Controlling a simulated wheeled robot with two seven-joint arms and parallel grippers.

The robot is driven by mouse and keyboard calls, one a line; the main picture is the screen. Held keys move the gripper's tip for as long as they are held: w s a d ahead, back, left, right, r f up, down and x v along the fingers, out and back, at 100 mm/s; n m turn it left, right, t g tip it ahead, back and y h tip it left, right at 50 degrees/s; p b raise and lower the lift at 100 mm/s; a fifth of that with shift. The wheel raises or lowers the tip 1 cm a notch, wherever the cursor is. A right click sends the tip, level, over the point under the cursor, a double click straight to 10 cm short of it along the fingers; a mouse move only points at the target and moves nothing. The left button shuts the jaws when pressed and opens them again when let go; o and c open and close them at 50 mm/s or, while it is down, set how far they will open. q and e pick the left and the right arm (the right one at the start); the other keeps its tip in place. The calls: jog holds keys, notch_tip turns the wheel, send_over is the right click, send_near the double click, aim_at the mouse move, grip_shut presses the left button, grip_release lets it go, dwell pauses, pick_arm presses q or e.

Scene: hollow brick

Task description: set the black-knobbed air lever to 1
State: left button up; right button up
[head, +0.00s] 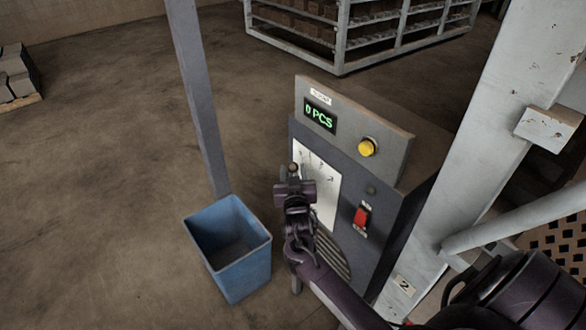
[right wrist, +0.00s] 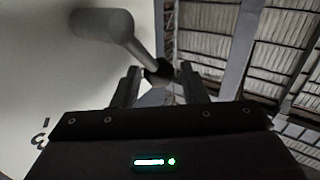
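The air lever shows in the right wrist view as a grey rod (right wrist: 143,48) running from a thick grey hub (right wrist: 100,23) to a black knob (right wrist: 158,72). My right gripper (right wrist: 160,74) has its fingers spread on either side of the knob, with a narrow gap showing at each side. In the head view my right gripper (head: 292,172) is in front of the white scale plate (head: 327,190) on the grey machine and hides part of it. The lever's setting cannot be read. My left gripper is not in view.
The grey machine (head: 365,235) has a display reading "0 PCS" (head: 320,117), a yellow button (head: 367,147) and a red switch (head: 361,216). A blue bin (head: 245,275) stands left of it. A grey post (head: 196,90) rises behind the bin. Open floor lies to the left.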

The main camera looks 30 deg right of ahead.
jog(key=shift+w+d+r, duration=0.1)
jog(key=shift+w+d, duration=0.1)
jog(key=shift+w, duration=0.05)
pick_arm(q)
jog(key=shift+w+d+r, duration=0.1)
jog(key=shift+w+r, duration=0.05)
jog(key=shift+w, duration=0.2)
